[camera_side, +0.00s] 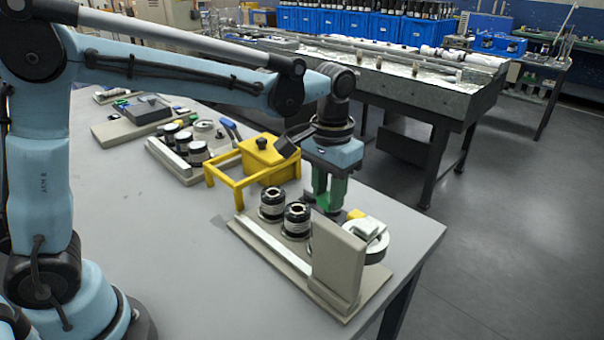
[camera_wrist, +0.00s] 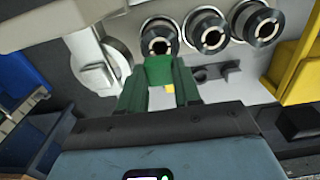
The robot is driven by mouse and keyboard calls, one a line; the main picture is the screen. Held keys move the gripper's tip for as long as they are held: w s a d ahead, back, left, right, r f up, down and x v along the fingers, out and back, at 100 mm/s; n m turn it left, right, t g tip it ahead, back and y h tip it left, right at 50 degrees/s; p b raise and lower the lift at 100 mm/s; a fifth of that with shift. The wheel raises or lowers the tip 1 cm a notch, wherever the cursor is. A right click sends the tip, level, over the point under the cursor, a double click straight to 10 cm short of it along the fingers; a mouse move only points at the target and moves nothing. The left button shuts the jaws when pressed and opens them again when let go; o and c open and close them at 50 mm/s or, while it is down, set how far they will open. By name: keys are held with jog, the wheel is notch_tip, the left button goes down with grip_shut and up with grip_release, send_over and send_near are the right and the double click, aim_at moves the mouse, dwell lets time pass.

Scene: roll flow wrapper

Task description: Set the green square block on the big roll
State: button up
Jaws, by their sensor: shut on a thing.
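My gripper (camera_side: 330,203) is shut on the green square block (camera_wrist: 158,70), which shows between the green fingertips in the wrist view. In the side view the block is hard to tell from the green fingers. The gripper points down above the wrapper's base, behind the black rolls. The big white roll (camera_side: 377,250) lies on the right end of the base, to the right of and below the gripper. It also shows in the wrist view (camera_wrist: 121,58), left of the block. A pale piece (camera_side: 365,228) lies over part of it.
Black rolls (camera_side: 297,218) stand in a row beside the gripper. An upright beige panel (camera_side: 338,261) rises at the front. A yellow frame (camera_side: 229,190) with a yellow box stands to the left. The table's near left area is clear.

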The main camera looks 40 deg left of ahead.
aim_at(328, 211)
jog(key=shift+f, duration=2.55)
jog(key=o, duration=1.1)
jog(key=shift+r, duration=0.1)
